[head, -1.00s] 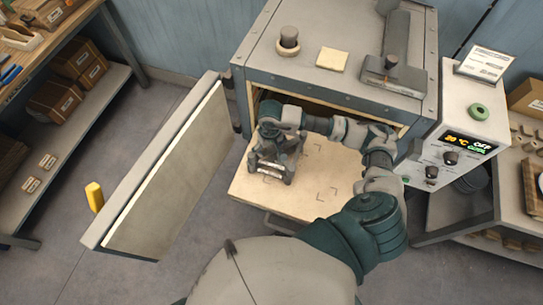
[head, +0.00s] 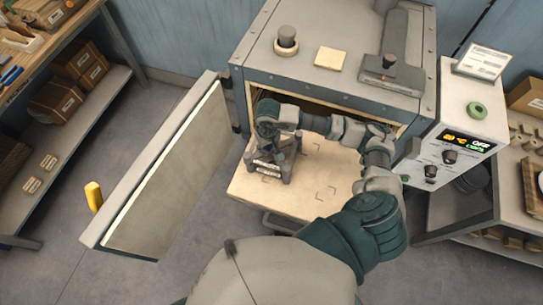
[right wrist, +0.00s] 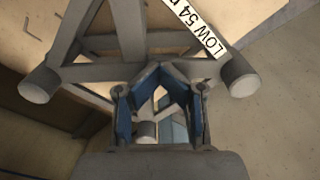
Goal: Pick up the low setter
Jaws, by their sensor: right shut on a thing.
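The low setter (head: 271,166) is a small grey frame with feet and a white label, over the left part of the pale pulled-out shelf (head: 318,187). In the right wrist view the setter (right wrist: 130,32) fills the top, and its label reads "LOW 54" with the rest cut off. My right gripper (head: 268,146) reaches down onto it from above. In the right wrist view its blue-padded fingers (right wrist: 160,105) are shut on the setter's grey bars. I cannot tell whether the feet touch the shelf. My left gripper is not in view.
The dryer (head: 335,80) stands open behind the shelf, its door (head: 165,175) swung out to the left. A control box (head: 465,130) is on the right. Shelving with cartons (head: 75,75) stands at far left. The shelf's right part is bare, with corner marks.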

